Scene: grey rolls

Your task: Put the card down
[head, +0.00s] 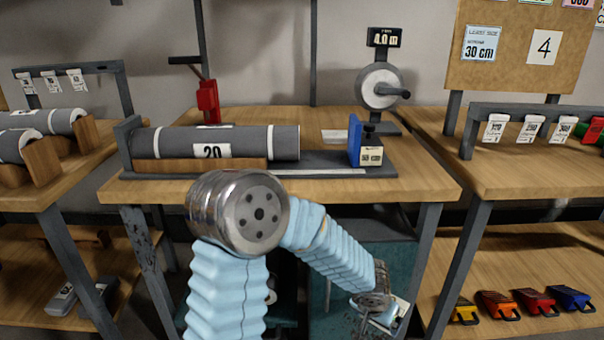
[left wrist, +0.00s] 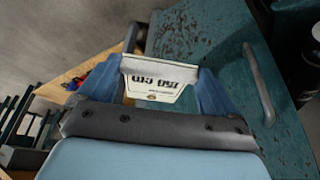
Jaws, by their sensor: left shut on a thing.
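My left arm is light blue and reaches down in front of the middle bench in the head view. My left gripper (head: 384,314) is low at its front right, below the bench top. In the left wrist view its two blue fingers (left wrist: 158,88) are shut on a white card (left wrist: 153,92) with dark digits, seen upside down. The card's far end looks grey. In the head view the card is small and partly hidden by the gripper. My right gripper is in neither view.
A worn teal surface (left wrist: 200,45) with a grey bar handle (left wrist: 258,85) lies beyond the card. The middle bench (head: 410,185) carries a grey roll (head: 260,142) labelled 20 and a blue stop block (head: 355,138). Card racks (head: 540,108) stand at both sides. Coloured clips (head: 535,303) lie on the lower right shelf.

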